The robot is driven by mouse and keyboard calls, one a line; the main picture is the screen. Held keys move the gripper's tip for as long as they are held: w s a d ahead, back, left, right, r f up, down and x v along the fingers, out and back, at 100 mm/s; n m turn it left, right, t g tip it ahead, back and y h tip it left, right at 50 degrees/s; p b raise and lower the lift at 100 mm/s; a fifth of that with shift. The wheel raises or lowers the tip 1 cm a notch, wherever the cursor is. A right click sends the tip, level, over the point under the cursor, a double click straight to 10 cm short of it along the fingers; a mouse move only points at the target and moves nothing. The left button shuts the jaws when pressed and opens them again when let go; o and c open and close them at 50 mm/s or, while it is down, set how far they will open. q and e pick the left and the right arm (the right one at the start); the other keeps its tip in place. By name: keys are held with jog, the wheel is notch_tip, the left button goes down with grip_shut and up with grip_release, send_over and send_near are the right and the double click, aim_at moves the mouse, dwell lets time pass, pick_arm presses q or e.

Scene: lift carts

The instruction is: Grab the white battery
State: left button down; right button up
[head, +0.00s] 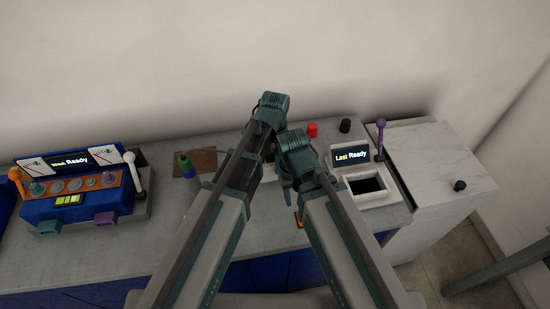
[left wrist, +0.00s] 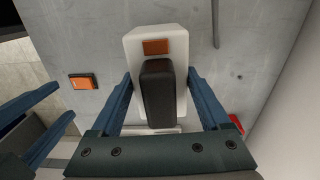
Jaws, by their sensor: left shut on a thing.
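The white battery (left wrist: 177,42) shows in the left wrist view as a white block with an orange patch and a raised black part on its top. My left gripper (left wrist: 160,78) is shut on it, one blue finger on each side. I cannot tell whether the battery rests on the grey surface or is lifted. In the head view my arms hide most of the battery and the grip. My right gripper (left wrist: 52,108) shows partly at the lower left of the left wrist view, its blue fingers apart with nothing seen between them.
A blue device (head: 75,207) with a "Ready" screen stands left on the grey bench (head: 110,256). A white device (head: 352,182) with a screen and dark opening stands right.

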pick_arm(q)
jog(key=s+a, duration=0.3)
jog(key=a, duration=0.4)
jog(key=s+a+r+p, duration=0.1)
jog(key=s+a, duration=0.2)
jog(key=a, duration=0.4)
jog(key=shift+s+a+r, duration=0.2)
jog(key=shift+s+a, duration=0.1)
jog(key=shift+s, duration=0.05)
